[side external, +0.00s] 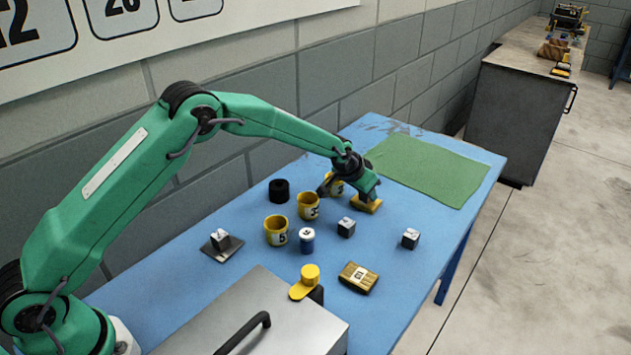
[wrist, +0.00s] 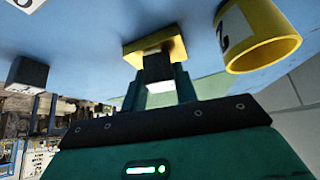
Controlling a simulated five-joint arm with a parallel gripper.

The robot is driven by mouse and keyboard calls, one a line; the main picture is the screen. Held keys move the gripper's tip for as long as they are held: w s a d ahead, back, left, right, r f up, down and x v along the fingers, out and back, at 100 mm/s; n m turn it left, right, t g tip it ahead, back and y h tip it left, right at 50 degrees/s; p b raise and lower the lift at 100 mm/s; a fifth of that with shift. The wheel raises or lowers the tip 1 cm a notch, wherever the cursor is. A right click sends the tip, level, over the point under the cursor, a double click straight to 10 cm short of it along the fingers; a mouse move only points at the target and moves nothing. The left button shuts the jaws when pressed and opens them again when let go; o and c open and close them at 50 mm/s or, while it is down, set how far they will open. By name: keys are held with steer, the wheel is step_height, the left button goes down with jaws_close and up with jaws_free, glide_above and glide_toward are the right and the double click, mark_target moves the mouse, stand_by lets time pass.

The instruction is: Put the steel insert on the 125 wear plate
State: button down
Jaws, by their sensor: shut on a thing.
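My gripper (side external: 369,194) is shut on a small steel block (wrist: 158,68), dark on one face and pale on another. In the wrist view the block is between the fingers, directly at a yellow-edged plate (wrist: 153,43). That plate also shows under my gripper in the side view (side external: 367,206); its label is hidden. I cannot tell whether the block touches it. A second yellow-and-brown plate (side external: 358,277) with a white label lies nearer the front; I cannot read its number surely.
A yellow cup (wrist: 262,40) stands close beside the plate. More yellow cups (side external: 308,207) (side external: 276,231), a black ring-shaped piece (side external: 279,190), a blue pot (side external: 307,243) and a yellow-topped piece (side external: 304,281) stand nearer. A green mat (side external: 430,168) lies flat behind.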

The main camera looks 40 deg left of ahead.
stand_by(0.3)
steer(key=c, duration=1.1)
jaws_free()
steer(key=shift+f, duration=0.15)
steer(key=shift+r, duration=0.2)
steer(key=shift+s+r, duration=0.35)
steer(key=shift+r, duration=0.25)
steer(key=shift+v, duration=5.3)
steer(key=shift+s, duration=0.1)
